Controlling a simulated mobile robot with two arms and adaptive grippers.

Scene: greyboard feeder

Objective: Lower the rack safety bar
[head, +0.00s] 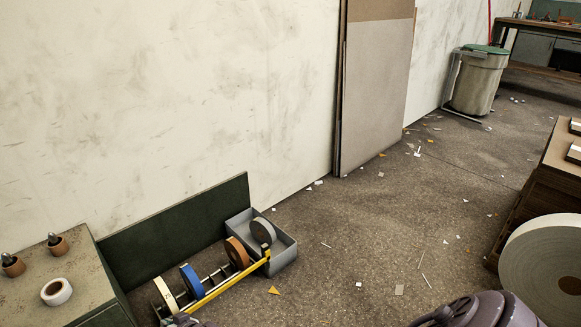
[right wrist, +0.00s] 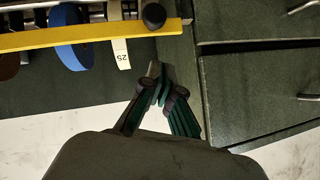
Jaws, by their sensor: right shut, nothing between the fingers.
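The yellow safety bar (head: 228,285) runs lengthwise along the tape-roll rack (head: 207,283) at the lower left of the head view, in front of the rolls. Its near end is cut off by the bottom edge and my own parts there. In the right wrist view the bar (right wrist: 90,36) crosses the top left, with a black knob (right wrist: 154,15) near its end. My right gripper (right wrist: 160,84) is shut and empty, its fingertips close together. In that picture they are just below the bar's end, with a gap between. My left gripper is not in view.
Tan, blue and cream rolls sit on the rack. A grey bin (head: 285,250) with a grey roll stands at its far end. A cabinet (head: 85,280) stands left, its drawer fronts (right wrist: 255,85) close beside my right gripper. Littered floor (head: 400,220) lies open to the right.

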